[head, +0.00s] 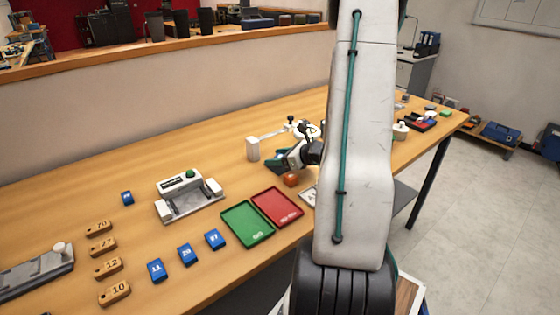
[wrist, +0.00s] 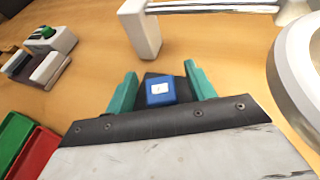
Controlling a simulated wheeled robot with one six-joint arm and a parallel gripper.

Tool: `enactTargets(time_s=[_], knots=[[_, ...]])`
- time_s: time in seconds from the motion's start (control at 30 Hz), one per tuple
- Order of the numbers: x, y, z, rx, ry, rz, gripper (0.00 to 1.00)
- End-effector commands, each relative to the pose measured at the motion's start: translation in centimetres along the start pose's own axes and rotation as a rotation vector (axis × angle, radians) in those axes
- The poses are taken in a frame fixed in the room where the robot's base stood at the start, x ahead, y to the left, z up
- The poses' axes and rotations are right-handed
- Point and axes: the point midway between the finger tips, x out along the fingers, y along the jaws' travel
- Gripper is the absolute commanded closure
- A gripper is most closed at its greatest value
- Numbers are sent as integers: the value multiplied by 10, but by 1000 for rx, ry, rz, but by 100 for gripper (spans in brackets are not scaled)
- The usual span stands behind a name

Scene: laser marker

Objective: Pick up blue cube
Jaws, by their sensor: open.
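In the wrist view a blue cube (wrist: 160,91) with a white label lies between the two teal fingers of my gripper (wrist: 160,74). The fingers are open, with a gap visible on each side of the cube. Behind the cube is a dark patch that I cannot identify.
Several blue numbered blocks (head: 187,254) and wooden number tags (head: 108,268) lie at the left. A green tray (head: 246,222) and a red tray (head: 277,206) are in front of my gripper. A white post (head: 253,148) stands behind.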

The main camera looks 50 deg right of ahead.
Motion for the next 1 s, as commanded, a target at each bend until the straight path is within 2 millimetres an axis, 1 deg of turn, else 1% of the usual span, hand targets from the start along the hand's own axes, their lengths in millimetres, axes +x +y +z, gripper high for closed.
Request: enactTargets(time_s=[0.1,0.13,0.17,0.2,0.27,0.3,0.37,0.4,0.67,0.87,1.0], knots=[[0,0,0,0,0,0,45],[0,0,0,0,0,0,51],[0,0,0,0,0,0,59],[0,0,0,0,0,0,70],[0,0,0,0,0,0,87],[0,0,0,0,0,0,93],[0,0,0,0,0,0,93],[0,0,0,0,0,0,96],[-2,0,3,-1,-1,0,96],[-9,-1,21,-3,-2,-2,96],[-17,-1,40,-5,-3,-2,96]])
